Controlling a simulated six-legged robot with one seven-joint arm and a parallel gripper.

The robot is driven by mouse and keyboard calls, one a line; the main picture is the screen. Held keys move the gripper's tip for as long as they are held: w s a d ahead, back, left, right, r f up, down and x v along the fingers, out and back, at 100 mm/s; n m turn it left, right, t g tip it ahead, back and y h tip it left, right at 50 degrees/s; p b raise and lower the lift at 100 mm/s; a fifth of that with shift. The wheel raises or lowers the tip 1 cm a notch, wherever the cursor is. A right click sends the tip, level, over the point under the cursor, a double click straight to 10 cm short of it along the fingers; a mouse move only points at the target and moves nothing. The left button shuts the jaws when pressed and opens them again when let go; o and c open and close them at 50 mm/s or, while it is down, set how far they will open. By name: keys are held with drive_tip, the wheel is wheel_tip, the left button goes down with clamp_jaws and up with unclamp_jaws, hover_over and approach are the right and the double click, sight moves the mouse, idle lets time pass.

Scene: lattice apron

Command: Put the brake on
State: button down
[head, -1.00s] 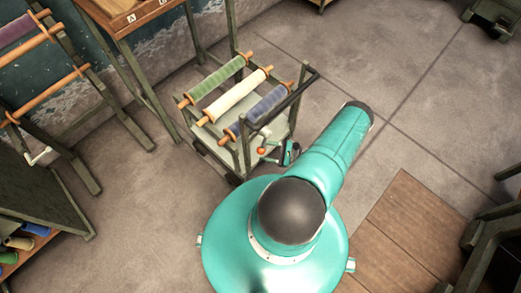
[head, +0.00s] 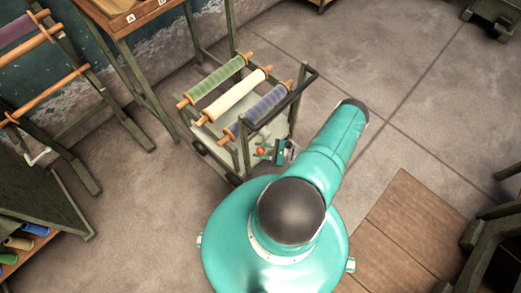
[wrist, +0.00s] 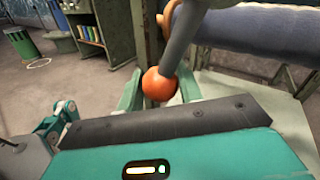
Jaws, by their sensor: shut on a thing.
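The cart (head: 212,138) carries rolls on its top rails and has a dark push handle at its right end. A dark grey lever with an orange ball knob (wrist: 159,84) is on the handle side; the knob also shows in the head view (head: 260,150). I take this lever for the brake. My gripper (wrist: 159,92) has its teal fingers on either side of the knob and is shut on it. The gripper also shows small beside the cart in the head view (head: 272,152). The lever's lower pivot is hidden.
The cart holds a green roll (head: 222,76), a cream roll (head: 234,95) and a blue roll (head: 265,102). A wooden-topped table (head: 140,14) stands behind it, and a rack (head: 45,90) stands at the left. The floor right of the cart is clear.

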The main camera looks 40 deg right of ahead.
drive_tip(key=shift+d, duration=0.1)
drive_tip(key=d+n+g+h, duration=0.2)
drive_tip(key=d+n+h, duration=0.2)
drive_tip(key=d+n, duration=0.2)
drive_tip(key=shift+d+g, duration=0.4)
drive_tip(key=shift+d, duration=0.3)
drive_tip(key=shift+w+d+r, duration=0.1)
drive_tip(key=c, duration=1)
unclamp_jaws()
drive_tip(key=shift+o, duration=0.2)
